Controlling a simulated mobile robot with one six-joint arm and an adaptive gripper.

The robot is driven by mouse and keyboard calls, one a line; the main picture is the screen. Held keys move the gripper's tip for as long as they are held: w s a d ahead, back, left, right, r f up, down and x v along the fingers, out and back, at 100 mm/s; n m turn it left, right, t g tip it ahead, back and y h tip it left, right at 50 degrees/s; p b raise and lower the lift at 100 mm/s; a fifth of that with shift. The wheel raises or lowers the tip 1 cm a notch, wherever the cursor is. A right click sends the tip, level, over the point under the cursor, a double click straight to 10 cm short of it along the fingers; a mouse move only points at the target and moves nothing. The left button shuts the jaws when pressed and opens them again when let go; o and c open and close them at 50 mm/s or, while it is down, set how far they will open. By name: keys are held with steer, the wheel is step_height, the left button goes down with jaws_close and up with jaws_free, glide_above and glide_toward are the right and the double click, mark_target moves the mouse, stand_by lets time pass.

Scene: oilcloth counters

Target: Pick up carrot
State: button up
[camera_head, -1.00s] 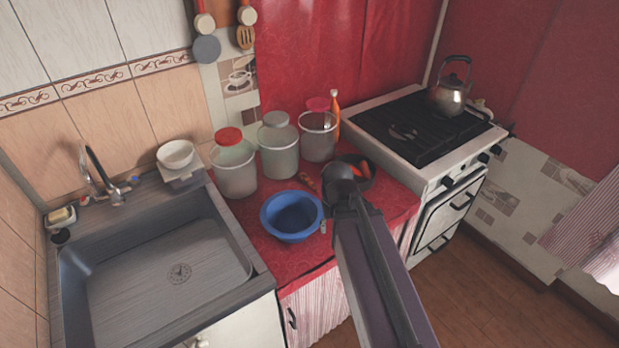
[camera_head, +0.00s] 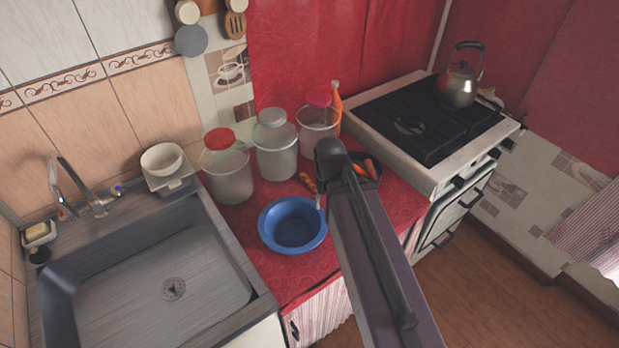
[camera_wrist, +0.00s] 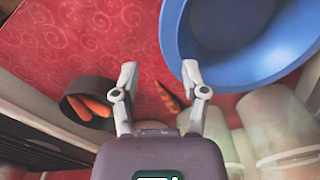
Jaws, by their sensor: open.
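A loose carrot (camera_head: 308,183) lies on the red counter cloth behind the blue bowl in the head view. In the wrist view this carrot (camera_wrist: 168,96) shows between my gripper's fingers, nearer the right one. My gripper (camera_wrist: 159,73) is open and empty, its fingers apart above the counter. I cannot tell its exact height. In the head view my arm hides most of the gripper. More carrots (camera_head: 370,168) lie in a dark bowl, partly hidden by my arm; these carrots (camera_wrist: 97,104) also show left of my gripper in the wrist view.
A blue bowl (camera_head: 293,246) stands close to the loose carrot. Several jars, including a red-lidded jar (camera_head: 227,172), line the back of the counter. The sink (camera_head: 150,262) is at left and the stove (camera_head: 425,122) at right. Red cloth (camera_wrist: 75,35) lies bare beside the blue bowl.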

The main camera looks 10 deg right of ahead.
steer(key=shift+a, duration=0.35)
steer(key=o, duration=0.3)
steer(key=shift+w+a, duration=0.1)
steer(key=shift+w+r, duration=0.1)
steer(key=shift+w, duration=0.1)
steer(key=w+r+n+p, duration=0.2)
steer(key=w+n, duration=0.3)
steer(key=w, duration=1.4)
steer(key=shift+a, duration=0.3)
steer(key=shift+w, duration=0.1)
steer(key=b, duration=0.8)
glide_above(307, 179)
step_height(307, 179, down, 8)
steer(key=shift+f, duration=0.25)
steer(key=shift+f+b, duration=2.6)
steer(key=shift+b, duration=0.2)
